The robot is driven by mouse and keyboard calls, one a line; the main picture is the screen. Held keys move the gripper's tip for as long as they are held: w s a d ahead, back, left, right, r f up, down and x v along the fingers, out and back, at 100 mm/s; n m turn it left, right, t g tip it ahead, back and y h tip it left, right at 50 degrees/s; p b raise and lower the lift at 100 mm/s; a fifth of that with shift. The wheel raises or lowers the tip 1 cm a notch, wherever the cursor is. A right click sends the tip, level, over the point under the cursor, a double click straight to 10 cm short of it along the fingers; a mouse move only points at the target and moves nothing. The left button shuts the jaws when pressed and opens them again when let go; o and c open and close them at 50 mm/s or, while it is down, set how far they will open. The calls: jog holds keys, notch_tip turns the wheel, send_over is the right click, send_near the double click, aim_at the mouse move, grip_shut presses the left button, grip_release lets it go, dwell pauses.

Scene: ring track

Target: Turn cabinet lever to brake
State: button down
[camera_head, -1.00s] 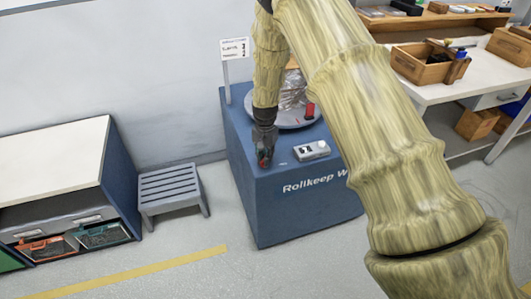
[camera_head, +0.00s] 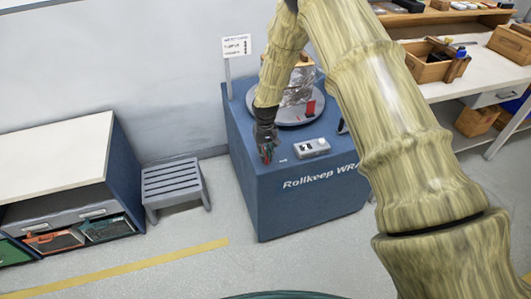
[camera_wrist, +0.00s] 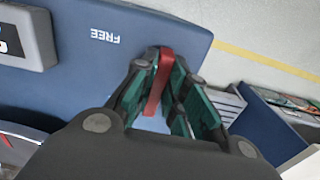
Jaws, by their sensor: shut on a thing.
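The blue cabinet (camera_head: 300,215) has "Rollkeep" lettering on its front. Its red lever (camera_wrist: 160,78) shows in the wrist view as a narrow bar between the green finger pads. My gripper (camera_wrist: 168,80) is shut on the lever at the cabinet top's edge. In the head view my gripper (camera_head: 267,152) is at the top's front left corner, and the lever is mostly hidden by the fingers. The white word FREE (camera_wrist: 105,36) is printed on the top, beside the lever. No brake marking can be read.
A grey control box (camera_head: 311,148) sits right of my gripper. Behind it is a turntable (camera_head: 291,116) with a film-wrapped load (camera_head: 299,92). A sign (camera_head: 237,46) stands at the back left. A grey step stool (camera_head: 174,183) stands left. Floor is clear in front.

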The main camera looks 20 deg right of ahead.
aim_at(266, 155)
jog(key=shift+n, duration=0.3)
jog(key=c, duration=1.4)
grip_release()
jog(key=shift+c, duration=0.2)
notch_tip(266, 155, up, 12)
jog(key=shift+f, duration=0.15)
